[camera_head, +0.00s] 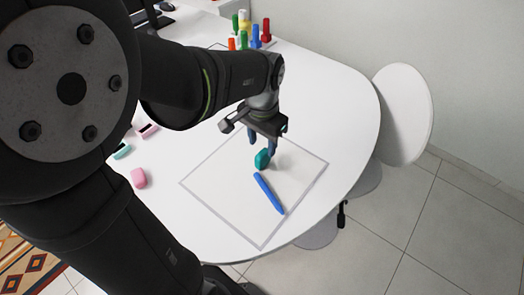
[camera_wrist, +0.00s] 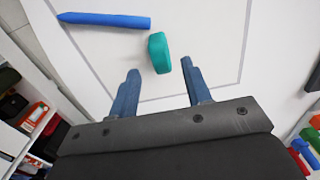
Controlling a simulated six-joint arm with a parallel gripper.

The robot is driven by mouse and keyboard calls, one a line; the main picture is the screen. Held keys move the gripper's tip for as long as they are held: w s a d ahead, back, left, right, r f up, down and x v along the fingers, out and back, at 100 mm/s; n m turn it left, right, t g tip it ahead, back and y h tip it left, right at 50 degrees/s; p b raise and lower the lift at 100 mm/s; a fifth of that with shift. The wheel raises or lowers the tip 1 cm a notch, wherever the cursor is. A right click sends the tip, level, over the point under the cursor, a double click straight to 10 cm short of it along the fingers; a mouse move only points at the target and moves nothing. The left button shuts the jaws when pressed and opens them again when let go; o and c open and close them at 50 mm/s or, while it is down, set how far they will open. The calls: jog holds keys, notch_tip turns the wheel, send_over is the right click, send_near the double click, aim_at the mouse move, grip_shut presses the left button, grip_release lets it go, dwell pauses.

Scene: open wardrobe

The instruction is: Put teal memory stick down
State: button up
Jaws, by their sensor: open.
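The teal memory stick (camera_head: 262,159) is a small rounded block inside the grey outlined square (camera_head: 224,203) on the white table. In the wrist view the teal memory stick (camera_wrist: 159,53) lies just beyond the fingertips, between their lines, with a gap around it. My gripper (camera_head: 262,146) is open and empty over the square's far part. Its two blue fingers also show in the wrist view (camera_wrist: 160,68), spread apart. Whether the stick rests fully on the table is hard to tell.
A blue marker (camera_head: 269,193) lies in the square close to the stick. Pink pieces (camera_head: 139,178) and a small teal-and-black piece (camera_head: 122,151) lie left. Several coloured markers stand in a holder (camera_head: 246,42) at the back. A white chair (camera_head: 404,112) stands right of the table.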

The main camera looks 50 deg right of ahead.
aim_at(262, 153)
notch_tip(262, 153, up, 7)
jog(key=shift+f, duration=0.15)
jog(key=shift+f, duration=0.1)
jog(key=shift+f, duration=4.4)
jog(key=shift+f, duration=0.1)
